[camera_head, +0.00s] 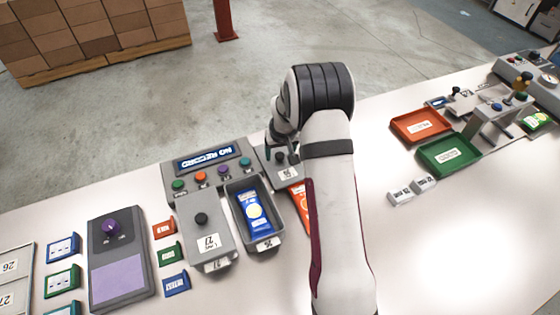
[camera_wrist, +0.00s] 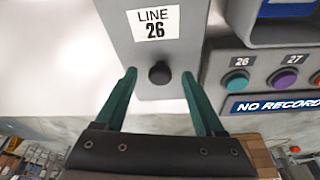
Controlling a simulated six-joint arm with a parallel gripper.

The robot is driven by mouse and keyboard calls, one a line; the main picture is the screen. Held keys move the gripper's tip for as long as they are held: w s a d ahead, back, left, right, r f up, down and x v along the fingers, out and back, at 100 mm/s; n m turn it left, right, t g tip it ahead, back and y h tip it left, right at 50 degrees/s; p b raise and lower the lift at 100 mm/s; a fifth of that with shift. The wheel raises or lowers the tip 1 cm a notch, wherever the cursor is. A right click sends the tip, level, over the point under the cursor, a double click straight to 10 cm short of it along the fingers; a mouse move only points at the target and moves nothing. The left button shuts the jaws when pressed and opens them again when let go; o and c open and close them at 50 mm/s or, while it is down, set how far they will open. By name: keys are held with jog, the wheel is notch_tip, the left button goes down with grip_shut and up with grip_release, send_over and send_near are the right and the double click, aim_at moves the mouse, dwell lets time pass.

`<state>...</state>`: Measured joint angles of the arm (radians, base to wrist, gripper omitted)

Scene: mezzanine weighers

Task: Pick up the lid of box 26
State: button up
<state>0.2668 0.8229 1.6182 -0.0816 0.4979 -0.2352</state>
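The grey lid marked LINE 26 (camera_wrist: 139,55) fills the top middle of the wrist view, with its round black knob (camera_wrist: 160,73) standing up. My gripper (camera_wrist: 158,76) is open, its two green fingers apart on either side of the knob, with gaps on both sides. In the head view, the lid (camera_head: 268,167) lies just right of the button panel, partly hidden by my arm. An open grey box (camera_head: 232,211) with a blue packet (camera_head: 255,216) in it stands in front of the panel. I cannot tell what lies under the lid.
The button panel (camera_head: 211,171) reads NO RECORD. A box with lid 27 (camera_head: 203,222) stands left of the open box. An orange packet (camera_head: 301,201) lies beside my arm.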

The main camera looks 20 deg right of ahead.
grip_shut()
